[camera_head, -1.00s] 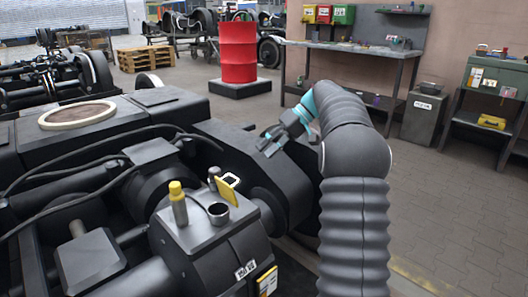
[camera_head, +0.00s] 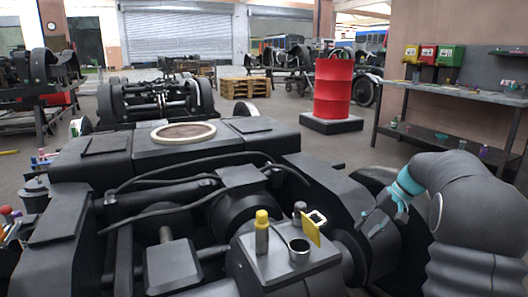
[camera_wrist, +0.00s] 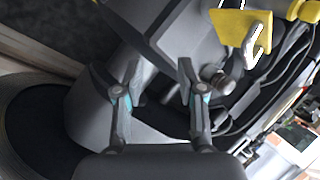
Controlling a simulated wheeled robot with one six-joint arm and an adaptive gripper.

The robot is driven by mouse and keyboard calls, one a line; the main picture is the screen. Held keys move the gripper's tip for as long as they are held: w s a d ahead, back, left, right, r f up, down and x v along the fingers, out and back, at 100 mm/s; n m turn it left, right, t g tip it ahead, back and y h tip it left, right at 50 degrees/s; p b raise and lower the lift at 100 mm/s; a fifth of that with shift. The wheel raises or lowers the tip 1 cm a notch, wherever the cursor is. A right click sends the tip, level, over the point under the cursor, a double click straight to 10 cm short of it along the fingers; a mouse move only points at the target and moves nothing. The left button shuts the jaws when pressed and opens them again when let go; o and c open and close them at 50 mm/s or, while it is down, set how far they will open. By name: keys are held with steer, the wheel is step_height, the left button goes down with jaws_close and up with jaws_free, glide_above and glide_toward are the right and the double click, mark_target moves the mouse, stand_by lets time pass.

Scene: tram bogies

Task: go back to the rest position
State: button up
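My gripper (camera_head: 372,222) is at the right in the head view, beside the dark bogie (camera_head: 90,200) and close to its right-hand housing. In the wrist view my gripper (camera_wrist: 158,78) shows two fingers standing apart with nothing between them. My arm is bent, its grey sleeve rising at the right edge of the head view. The yellow tag also shows in the wrist view (camera_wrist: 232,30).
A red drum (camera_head: 333,88) stands on a black plinth behind the bogie. A workbench (camera_head: 455,92) with coloured bins runs along the right wall. A wooden pallet (camera_head: 245,87) and further bogies stand at the back. Paved floor lies free between the drum and the bench.

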steer(key=s+a+r+n+t+h, duration=0.1)
steer(key=s+a, duration=0.3)
steer(key=s, duration=0.7)
steer(key=s+a+r+n+t+h, duration=0.1)
steer(key=s+a+h, duration=0.2)
steer(key=s, duration=0.8)
steer(key=s+a+r+t+h, duration=0.1)
steer(key=s+a+t, duration=0.1)
steer(key=s+a, duration=0.5)
steer(key=s, duration=0.4)
steer(key=shift+s+r+n+h, duration=0.15)
steer(key=shift+n+h, duration=0.25)
